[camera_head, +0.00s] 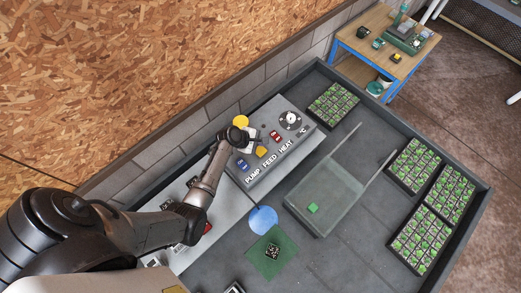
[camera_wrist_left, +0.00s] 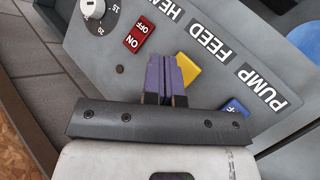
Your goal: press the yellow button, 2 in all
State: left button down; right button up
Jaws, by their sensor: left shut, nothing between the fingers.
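The yellow button (camera_head: 262,151) is a square on the sloped grey control panel (camera_head: 250,181), above the FEED label. In the left wrist view the yellow button (camera_wrist_left: 190,70) shows just right of the fingertips, its left part hidden behind them. My left gripper (camera_head: 256,147) hangs over the panel right beside the button. Its purple fingers (camera_wrist_left: 167,62) are shut with nothing between them. I cannot tell whether the fingertips touch the button. My right gripper is not in view.
On the panel are a blue switch (camera_head: 242,164) by PUMP, a red switch (camera_head: 275,136) by HEAT and a dial (camera_head: 290,120). A yellow disc (camera_head: 241,121) is at the panel's back edge. Plant trays (camera_head: 333,104) stand in the grey bed. A green block (camera_head: 313,208) lies right of the panel.

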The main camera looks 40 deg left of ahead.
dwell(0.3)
pick_arm(q)
jog(key=shift+s+a, duration=0.1)
jog(key=shift+s, duration=0.05)
jog(key=s+a+r+m+g+p, duration=0.1)
jog(key=s+a+r+m+p, duration=0.1)
jog(key=a, duration=0.2)
jog(key=d, duration=0.1)
jog(key=w+d+r+n, duration=0.1)
jog(key=w+d+n+t, duration=0.1)
jog(key=d, duration=0.1)
jog(key=shift+w+d+r+p, duration=0.1)
jog(key=shift+w+r+p, duration=0.05)
jog(key=shift+r+p, duration=0.25)
